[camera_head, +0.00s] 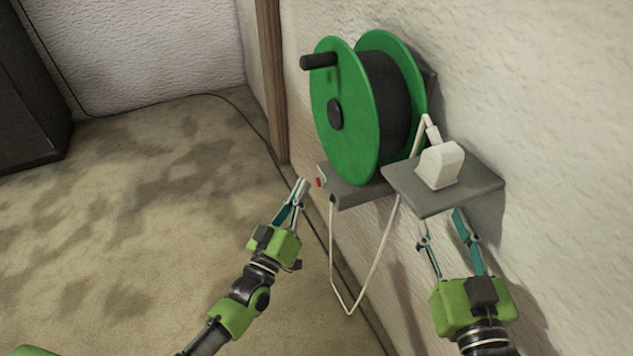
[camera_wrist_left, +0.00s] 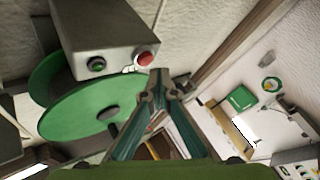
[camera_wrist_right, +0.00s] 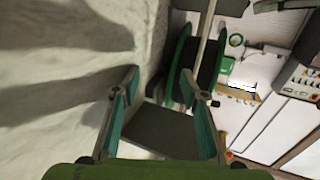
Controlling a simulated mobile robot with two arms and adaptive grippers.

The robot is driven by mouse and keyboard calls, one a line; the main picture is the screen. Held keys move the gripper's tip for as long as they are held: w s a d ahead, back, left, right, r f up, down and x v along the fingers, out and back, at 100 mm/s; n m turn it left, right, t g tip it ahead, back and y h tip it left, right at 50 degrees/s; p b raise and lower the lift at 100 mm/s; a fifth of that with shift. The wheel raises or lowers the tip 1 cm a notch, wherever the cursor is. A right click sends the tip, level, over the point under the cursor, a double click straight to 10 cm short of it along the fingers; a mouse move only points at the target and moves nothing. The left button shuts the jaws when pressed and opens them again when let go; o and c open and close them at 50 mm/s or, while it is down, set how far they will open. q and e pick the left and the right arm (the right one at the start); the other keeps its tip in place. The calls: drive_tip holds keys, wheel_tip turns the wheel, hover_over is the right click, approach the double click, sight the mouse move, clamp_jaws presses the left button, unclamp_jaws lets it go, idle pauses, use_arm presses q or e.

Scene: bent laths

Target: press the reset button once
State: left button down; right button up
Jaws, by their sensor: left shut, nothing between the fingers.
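The red button (camera_head: 319,182) sits on the end face of a grey box (camera_head: 352,190) under the cable reel; it also shows in the left wrist view (camera_wrist_left: 145,59). A small pale marking lies beside it there. My left gripper (camera_head: 303,184) is shut and empty, its tips just left of the red button in the head view with a small gap. In the left wrist view the tips (camera_wrist_left: 160,77) appear close beside the button. My right gripper (camera_head: 441,226) is open and empty below the grey shelf (camera_head: 420,197).
A green cable reel (camera_head: 345,110) with a dark handle stands above the box. A dark round button with a green centre (camera_wrist_left: 96,64) is on the same face. A white plug-like block (camera_head: 440,165) rests on the shelf. A white cable (camera_head: 348,305) hangs in a loop.

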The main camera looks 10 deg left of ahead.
use_arm(q)
drive_tip(key=shift+s+a+p, duration=0.3)
drive_tip(key=shift+s+a, duration=0.4)
drive_tip(key=shift+a, duration=0.3)
drive_tip(key=shift+s+a+p, duration=0.25)
drive_tip(key=shift+s+a, duration=0.45)
drive_tip(key=shift+a, duration=0.3)
use_arm(e)
wheel_tip(320, 180, down, 6)
drive_tip(key=s+d+g, duration=0.1)
drive_tip(key=g, duration=0.2)
drive_tip(key=shift+s+h, duration=0.15)
drive_tip(key=shift+h, duration=0.25)
